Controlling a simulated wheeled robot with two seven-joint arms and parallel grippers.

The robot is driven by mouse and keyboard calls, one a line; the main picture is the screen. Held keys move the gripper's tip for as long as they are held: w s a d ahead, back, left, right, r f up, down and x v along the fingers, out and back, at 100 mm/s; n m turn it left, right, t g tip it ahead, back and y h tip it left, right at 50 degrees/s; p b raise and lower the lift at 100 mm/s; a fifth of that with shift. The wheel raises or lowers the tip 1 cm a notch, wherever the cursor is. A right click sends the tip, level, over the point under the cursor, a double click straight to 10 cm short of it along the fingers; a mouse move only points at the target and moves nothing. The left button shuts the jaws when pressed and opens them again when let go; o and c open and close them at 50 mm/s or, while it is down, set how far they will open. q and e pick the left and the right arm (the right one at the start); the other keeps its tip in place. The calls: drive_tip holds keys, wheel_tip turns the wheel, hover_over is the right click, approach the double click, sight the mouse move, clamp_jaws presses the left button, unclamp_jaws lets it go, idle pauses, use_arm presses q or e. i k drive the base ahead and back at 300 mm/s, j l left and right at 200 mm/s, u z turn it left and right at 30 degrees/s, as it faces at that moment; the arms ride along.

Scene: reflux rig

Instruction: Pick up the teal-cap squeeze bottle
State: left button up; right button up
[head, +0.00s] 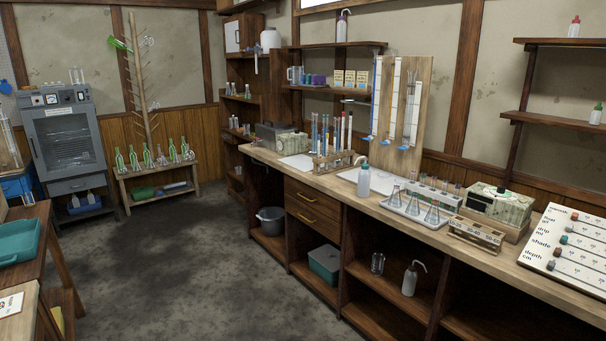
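A pale squeeze bottle (363,181) with what looks like a teal cap stands upright on the wooden bench, at the front edge of a white sheet. It is just left of the tray of flasks. Its cap is small in the picture, so the exact colour is hard to tell. Neither of my grippers shows in the head view.
Right of the bottle is a tray (413,214) of conical flasks. Behind it are a tube rack (335,163) and a tall wooden board (424,85). Other squeeze bottles stand on the lower shelf (410,280) and wall shelves (575,28). The floor before the bench is clear.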

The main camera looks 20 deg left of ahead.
sight(364, 181)
drive_tip(key=i+j+u, duration=0.2)
drive_tip(key=i+u, duration=0.55)
drive_tip(key=i+z, duration=0.2)
drive_tip(key=i, duration=0.2)
drive_tip(key=i+j+z, duration=0.25)
drive_tip(key=i, duration=0.15)
